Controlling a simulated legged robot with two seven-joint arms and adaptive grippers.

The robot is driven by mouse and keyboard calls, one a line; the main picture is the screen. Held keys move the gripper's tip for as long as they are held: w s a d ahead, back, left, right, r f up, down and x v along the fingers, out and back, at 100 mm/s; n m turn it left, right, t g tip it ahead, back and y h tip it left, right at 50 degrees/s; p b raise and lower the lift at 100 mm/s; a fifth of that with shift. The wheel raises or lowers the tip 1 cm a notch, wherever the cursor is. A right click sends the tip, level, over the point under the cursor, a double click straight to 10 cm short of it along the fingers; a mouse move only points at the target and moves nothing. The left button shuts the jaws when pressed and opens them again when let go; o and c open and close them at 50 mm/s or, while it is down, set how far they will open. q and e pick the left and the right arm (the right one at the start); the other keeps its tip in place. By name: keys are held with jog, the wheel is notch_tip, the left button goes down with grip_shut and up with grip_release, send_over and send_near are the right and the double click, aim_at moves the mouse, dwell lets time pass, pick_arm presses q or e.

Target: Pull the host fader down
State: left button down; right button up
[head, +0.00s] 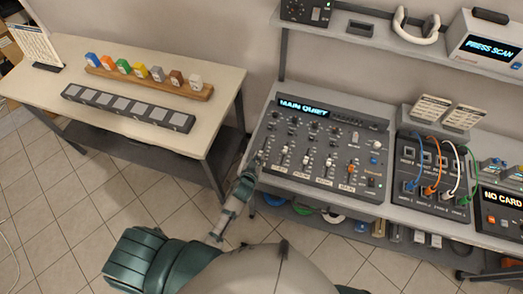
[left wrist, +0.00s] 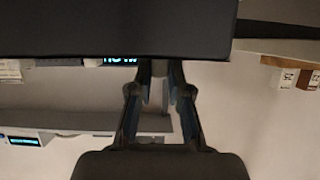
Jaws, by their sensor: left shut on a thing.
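The grey mixer console (head: 266,178) sits on the bench, its lit display reading "MAIN QUIET". Several faders stand in a row on its lower half, each with a pale label below. The leftmost fader cap (head: 284,160) is light; I cannot read whether its label says host. My left gripper (head: 260,160) is at the console's left edge, just left of that cap. In the left wrist view its fingers (left wrist: 159,90) are close together below a large dark shape. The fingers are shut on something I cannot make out. My right gripper is not in view.
A patch panel (head: 405,180) with coloured cables is right of the console. A "NO CARD" unit (head: 502,205) stands farther right. A shelf (head: 400,42) runs above. The left table (head: 60,88) holds coloured blocks and a pad strip. Tiled floor lies between.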

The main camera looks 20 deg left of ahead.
pick_arm(q)
jog(key=shift+d, duration=0.25)
jog(key=c, duration=1.5)
grip_release()
jog(key=shift+a, duration=0.15)
jog(key=o, duration=0.4)
jog(key=shift+a, duration=0.15)
jog(key=shift+w, duration=0.1)
jog(key=shift+s+r, duration=0.15)
jog(key=shift+s, duration=0.3)
jog(key=v, duration=1.1)
jog(key=shift+a, duration=0.15)
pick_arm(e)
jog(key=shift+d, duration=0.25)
